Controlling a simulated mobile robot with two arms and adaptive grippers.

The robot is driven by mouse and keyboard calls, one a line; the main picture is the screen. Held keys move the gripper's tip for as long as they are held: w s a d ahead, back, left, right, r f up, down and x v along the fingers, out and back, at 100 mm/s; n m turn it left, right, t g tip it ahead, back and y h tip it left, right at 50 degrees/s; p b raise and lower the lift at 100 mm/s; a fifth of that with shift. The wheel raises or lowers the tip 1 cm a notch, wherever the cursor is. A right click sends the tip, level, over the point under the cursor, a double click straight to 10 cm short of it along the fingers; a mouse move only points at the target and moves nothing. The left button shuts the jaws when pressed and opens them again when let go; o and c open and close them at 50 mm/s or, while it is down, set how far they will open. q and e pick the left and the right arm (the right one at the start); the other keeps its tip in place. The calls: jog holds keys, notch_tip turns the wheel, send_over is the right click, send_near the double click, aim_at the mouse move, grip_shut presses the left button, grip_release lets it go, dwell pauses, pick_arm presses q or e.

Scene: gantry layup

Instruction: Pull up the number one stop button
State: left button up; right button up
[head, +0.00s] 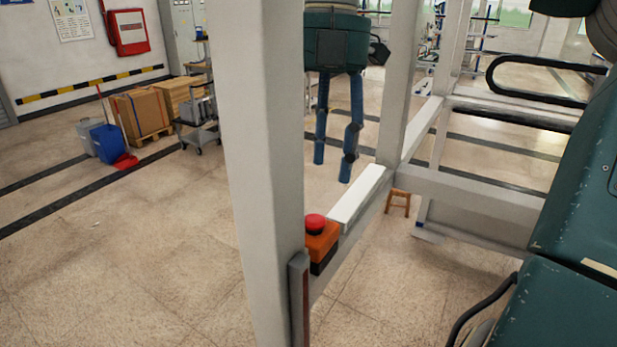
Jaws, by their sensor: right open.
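The stop button is a red mushroom cap (315,222) on an orange box (321,241) with a dark base. The box is fixed at the frame's rail, just right of the big pale post. My right gripper (332,171) hangs down from the top middle, with two blue fingers spread apart and nothing between them. Its fingertips are above the button in the picture and apart from it. My left gripper is not in view. No number shows on the box, so I cannot tell which button it is.
A thick pale post (262,180) stands just left of the button. A second post (399,90) and a rail (470,205) stand to the right. Cartons (142,111), a blue bin (107,143) and a trolley (199,136) are far left. The left floor is open.

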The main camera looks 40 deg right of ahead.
jog(key=p, duration=0.1)
send_over(315, 217)
jog(key=f, duration=0.4)
jog(key=shift+s+d+f, duration=0.25)
jog(key=shift+f, duration=0.05)
jog(key=f, duration=0.1)
jog(key=f+p, duration=0.1)
jog(key=f, duration=0.1)
jog(key=shift+w+a+f, duration=0.15)
jog(key=shift+w+f, duration=0.1)
jog(key=shift+w, duration=0.15)
jog(key=shift+s+f, duration=0.15)
jog(key=shift+f, duration=0.25)
jog(key=shift+a, duration=0.1)
jog(key=c, duration=1.2)
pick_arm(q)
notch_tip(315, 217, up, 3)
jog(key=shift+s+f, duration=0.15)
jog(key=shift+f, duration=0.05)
pick_arm(e)
jog(key=shift+r, duration=0.15)
jog(key=o, duration=1.2)
